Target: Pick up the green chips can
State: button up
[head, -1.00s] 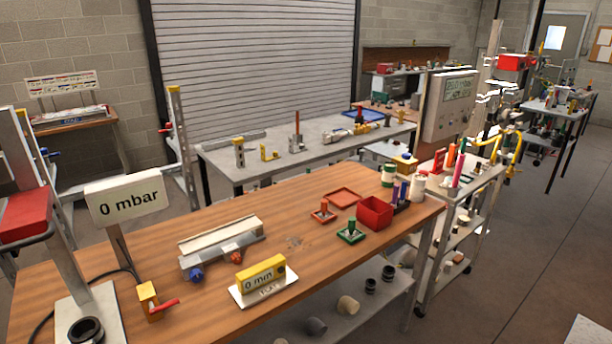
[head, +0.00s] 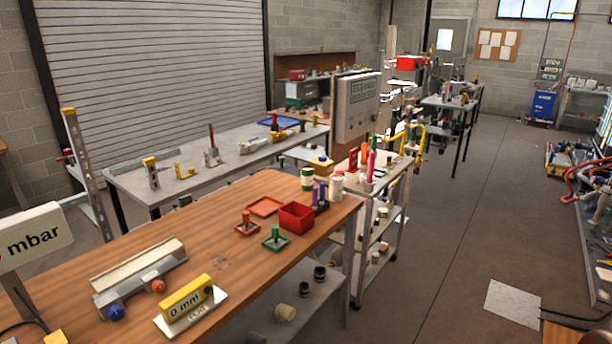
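A green and white can (head: 307,180) stands upright near the far right end of the wooden workbench (head: 225,250) in the head view. It is the only can-like thing with green on it that I can make out; its label is too small to read. A white cylinder (head: 336,187) stands to its right, and a red open box (head: 296,216) is in front of it. My gripper is not in view.
A grey cart (head: 385,195) stands just beyond the bench's right end. A grey table (head: 125,180) stands behind the bench. The floor (head: 450,240) to the right is mostly clear, with a pale floor plate (head: 513,303). Equipment (head: 590,200) lines the right edge.

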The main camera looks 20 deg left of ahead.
aim_at(307, 171)
jog(key=z, duration=0.05)
jog(key=i, duration=3.25)
jog(key=u, duration=4)
jog(key=i, duration=0.55)
